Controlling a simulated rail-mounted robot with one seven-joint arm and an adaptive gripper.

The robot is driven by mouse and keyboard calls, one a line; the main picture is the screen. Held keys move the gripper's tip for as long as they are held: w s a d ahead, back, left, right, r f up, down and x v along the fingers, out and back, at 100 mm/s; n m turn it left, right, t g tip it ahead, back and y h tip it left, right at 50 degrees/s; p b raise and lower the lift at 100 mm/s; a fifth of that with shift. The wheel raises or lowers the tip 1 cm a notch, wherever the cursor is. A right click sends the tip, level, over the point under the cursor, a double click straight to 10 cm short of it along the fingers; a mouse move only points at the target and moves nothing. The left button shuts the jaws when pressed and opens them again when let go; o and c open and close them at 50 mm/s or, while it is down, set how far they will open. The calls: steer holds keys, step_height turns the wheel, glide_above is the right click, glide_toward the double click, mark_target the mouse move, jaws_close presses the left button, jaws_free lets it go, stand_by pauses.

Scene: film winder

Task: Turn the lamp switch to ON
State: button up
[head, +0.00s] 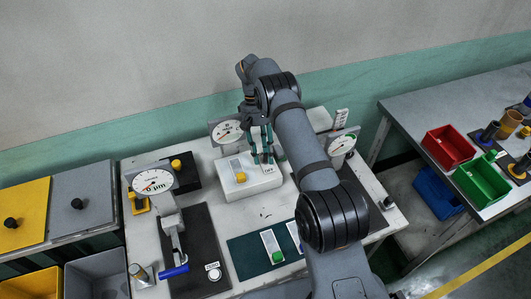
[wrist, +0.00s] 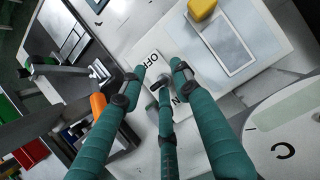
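The lamp switch box is a low white block (head: 250,188) on the white bench in the head view, with a yellow button (head: 240,177) and a pale panel on its left part. In the wrist view, a white switch plate (wrist: 146,50) reads OFF at its upper end, and an N shows near its lower end, partly covered by a finger. A small dark piece (wrist: 155,86) between the fingertips may be the switch lever; its setting cannot be told. My gripper (head: 263,157) is over the right part of the box. Its teal fingers (wrist: 160,72) are spread, with nothing clearly held.
A round dial gauge (head: 153,181) stands left of the box, and more dials stand behind and right. A dark mat with a blue-handled tool (head: 174,271) lies at front left. Red (head: 448,146) and green (head: 482,181) bins sit on the right bench.

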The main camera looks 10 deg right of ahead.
steer(key=shift+d, duration=0.15)
steer(key=shift+r, duration=0.3)
step_height(320, 180, up, 9)
steer(key=shift+r, duration=0.2)
